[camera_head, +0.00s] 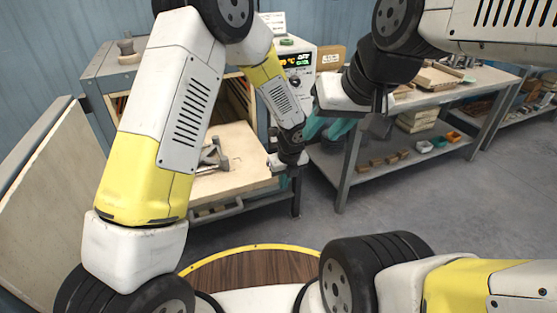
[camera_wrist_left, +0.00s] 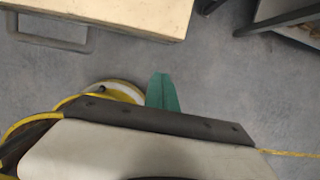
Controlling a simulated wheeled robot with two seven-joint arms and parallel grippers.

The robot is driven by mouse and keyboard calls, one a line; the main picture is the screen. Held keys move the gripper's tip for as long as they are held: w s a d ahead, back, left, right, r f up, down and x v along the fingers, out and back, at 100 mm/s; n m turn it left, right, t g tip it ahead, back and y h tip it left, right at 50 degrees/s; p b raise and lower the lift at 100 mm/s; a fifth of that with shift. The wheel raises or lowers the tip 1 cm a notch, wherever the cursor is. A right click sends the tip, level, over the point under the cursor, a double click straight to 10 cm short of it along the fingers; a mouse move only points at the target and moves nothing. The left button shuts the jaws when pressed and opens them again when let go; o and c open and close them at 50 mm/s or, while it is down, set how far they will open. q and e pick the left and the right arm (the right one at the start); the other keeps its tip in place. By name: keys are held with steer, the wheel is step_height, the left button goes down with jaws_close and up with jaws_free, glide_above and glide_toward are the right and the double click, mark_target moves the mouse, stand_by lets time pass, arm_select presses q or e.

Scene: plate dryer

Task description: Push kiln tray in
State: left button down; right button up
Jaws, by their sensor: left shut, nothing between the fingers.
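The kiln tray (camera_head: 245,170) is a thick beige slab that sticks out of the open kiln (camera_head: 235,92) at the left in the head view. A grey bar handle (camera_head: 225,211) runs along its front. In the left wrist view the tray's edge (camera_wrist_left: 140,18) and handle (camera_wrist_left: 50,42) show at the upper left. My left gripper (camera_head: 303,158) is just right of the tray's front right corner. Its teal fingers (camera_wrist_left: 162,92) are together, empty and apart from the tray. My right gripper (camera_head: 327,127) hangs to the right, its teal fingers apart and empty.
The kiln door (camera_head: 55,195) stands open at the left. A grey metal piece (camera_head: 212,158) rests on the tray. A control box (camera_head: 298,62) stands beside the kiln. A workbench (camera_head: 440,90) with shelves is at the right. The grey floor (camera_head: 400,205) between is clear.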

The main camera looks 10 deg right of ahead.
mark_target(277, 181)
arm_select(q)
steer(key=shift+w+a+f, duration=0.25)
steer(key=shift+w+f, duration=0.45)
steer(key=shift+w, duration=0.1)
steer(key=shift+w+a+f, duration=0.2)
steer(key=shift+w+f, duration=0.45)
steer(key=shift+w, duration=0.2)
steer(key=shift+w+a+f, duration=0.25)
steer(key=shift+w+f, duration=0.45)
steer(key=shift+w, duration=0.1)
steer(key=shift+w, duration=0.1)
